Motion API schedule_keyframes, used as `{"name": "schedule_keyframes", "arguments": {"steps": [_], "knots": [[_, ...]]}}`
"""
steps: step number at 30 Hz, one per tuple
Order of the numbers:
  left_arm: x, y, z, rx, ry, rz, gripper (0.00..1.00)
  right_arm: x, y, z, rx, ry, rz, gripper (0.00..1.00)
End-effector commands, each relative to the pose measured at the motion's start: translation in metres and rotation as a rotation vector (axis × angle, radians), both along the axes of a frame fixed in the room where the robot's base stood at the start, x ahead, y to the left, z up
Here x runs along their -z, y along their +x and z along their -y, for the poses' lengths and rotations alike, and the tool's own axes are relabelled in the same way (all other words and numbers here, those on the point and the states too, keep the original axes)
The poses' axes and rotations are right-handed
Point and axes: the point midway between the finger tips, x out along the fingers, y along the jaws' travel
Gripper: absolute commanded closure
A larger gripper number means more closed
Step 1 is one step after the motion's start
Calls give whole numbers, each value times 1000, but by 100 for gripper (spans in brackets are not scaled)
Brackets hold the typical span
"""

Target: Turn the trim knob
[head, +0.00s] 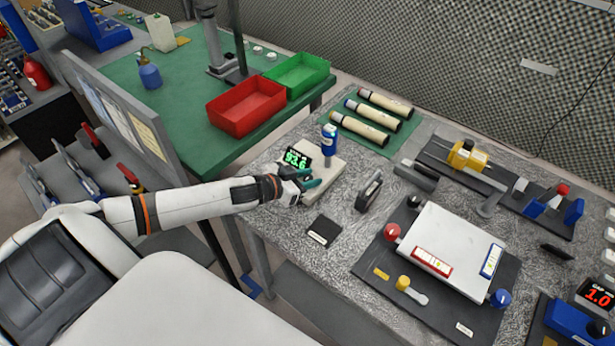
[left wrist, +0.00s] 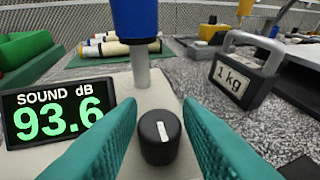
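A black knob with a white pointer line (left wrist: 160,136) stands on the pale base (left wrist: 150,95) of a sound meter. The pointer tilts only slightly from straight up in the picture. The meter's display (left wrist: 55,112) reads "SOUND dB 93.6" in green and also shows in the head view (head: 297,158). My left gripper (left wrist: 160,106) is open, with a teal finger on each side of the knob and visible gaps. In the head view the left gripper (head: 308,182) is at the meter's front edge, hiding the knob. No label names the knob. My right gripper is not in view.
A blue-topped post (head: 329,140) rises behind the knob. A 1 kg weight (left wrist: 240,76) stands to the right, and a small black plate (head: 322,231) lies in front. Red (head: 246,106) and green (head: 296,75) bins stand on the green table beyond.

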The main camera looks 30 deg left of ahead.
Motion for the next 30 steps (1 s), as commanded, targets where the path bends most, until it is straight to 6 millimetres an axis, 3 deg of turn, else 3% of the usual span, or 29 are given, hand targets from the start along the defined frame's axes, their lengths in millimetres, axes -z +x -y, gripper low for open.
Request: {"name": "schedule_keyframes", "arguments": {"steps": [6,12,22,30], "knots": [[0,0,0,0,-1,0,70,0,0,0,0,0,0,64],[0,0,0,0,-1,0,100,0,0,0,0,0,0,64],[-1,1,-1,44,1,1,100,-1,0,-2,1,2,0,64],[-3,3,-3,197,6,4,100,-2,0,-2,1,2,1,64]]}}
